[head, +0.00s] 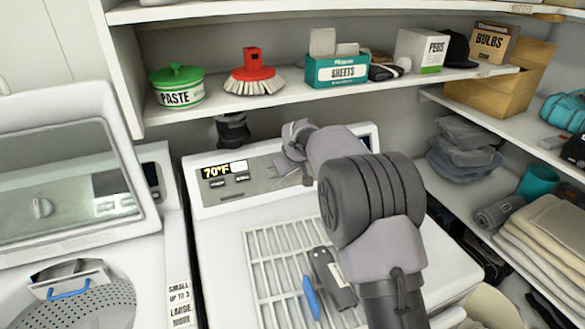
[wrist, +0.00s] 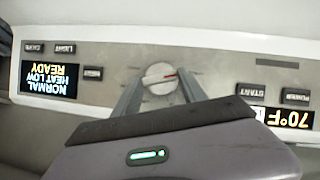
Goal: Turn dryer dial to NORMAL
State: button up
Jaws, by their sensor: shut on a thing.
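The wrist view is upside down. The panel display (wrist: 49,78) there reads NORMAL, HEAT LOW, READY. In the head view my gripper (head: 295,140) is at the dryer panel (head: 245,180), and my own wrist and fingers hide the dial.
A washer with a raised glass lid (head: 60,185) stands left of the dryer. A shelf (head: 230,105) above the panel holds a green PASTE pot (head: 177,86), a red brush (head: 253,75) and a SHEETS box (head: 337,69). A dark object (head: 330,275) lies on the dryer's top grille.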

jog(key=shift+f+n+h, duration=0.1)
jog(key=shift+n+h, duration=0.2)
jog(key=shift+n, duration=0.2)
jog(key=o, duration=1.4)
jog(key=shift+c, duration=0.2)
jog(key=p+v, duration=0.3)
jog(key=v, duration=1.4)
jog(key=shift+s, duration=0.4)
